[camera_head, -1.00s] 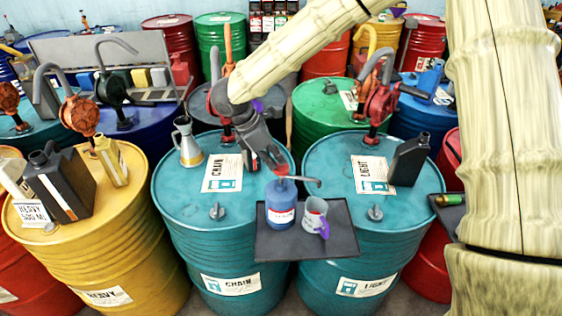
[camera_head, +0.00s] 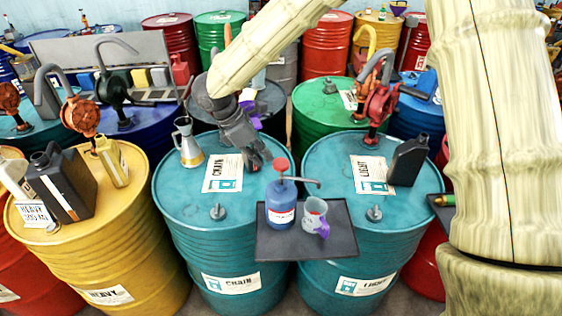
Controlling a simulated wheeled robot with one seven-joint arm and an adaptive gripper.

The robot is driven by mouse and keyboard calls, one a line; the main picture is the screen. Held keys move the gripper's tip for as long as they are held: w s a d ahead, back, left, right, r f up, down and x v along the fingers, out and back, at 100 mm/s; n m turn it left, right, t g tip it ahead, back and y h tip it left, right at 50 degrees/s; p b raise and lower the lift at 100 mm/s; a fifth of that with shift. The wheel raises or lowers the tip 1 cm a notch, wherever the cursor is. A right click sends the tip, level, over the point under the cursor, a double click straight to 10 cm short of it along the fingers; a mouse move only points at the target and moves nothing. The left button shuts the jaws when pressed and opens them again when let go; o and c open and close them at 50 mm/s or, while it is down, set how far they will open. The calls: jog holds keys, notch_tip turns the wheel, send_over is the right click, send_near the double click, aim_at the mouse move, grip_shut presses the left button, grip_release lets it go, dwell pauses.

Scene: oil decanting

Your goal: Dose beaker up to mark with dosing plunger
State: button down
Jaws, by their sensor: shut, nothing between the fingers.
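The blue dosing bottle (camera_head: 281,204) stands upright on a dark tray, with a red plunger knob (camera_head: 281,165) on top and a grey spout (camera_head: 303,181) pointing right. The beaker (camera_head: 314,213), grey with a purple handle, stands on the tray just right of the bottle, below the spout. Its fill level and mark are too small to tell. My gripper (camera_head: 258,163) is shut and empty. It hangs above the left teal drum, a little left of the plunger knob and apart from it.
The dark tray (camera_head: 340,242) bridges the front of the teal CHAIN drum (camera_head: 190,220) and the LIGHT drum (camera_head: 325,155). A metal oil jug (camera_head: 188,145) stands left of my gripper, and a black canister (camera_head: 408,160) stands at the right. Free room lies in front of the tray.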

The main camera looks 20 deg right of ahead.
jog(key=v, duration=1)
jog(key=shift+r, duration=0.15)
dwell(0.5)
jog(key=d+f+p, duration=0.3)
jog(key=d, duration=0.2)
jog(key=shift+s, duration=0.25)
jog(key=shift+f, duration=0.15)
jog(key=shift+d+f, duration=0.1)
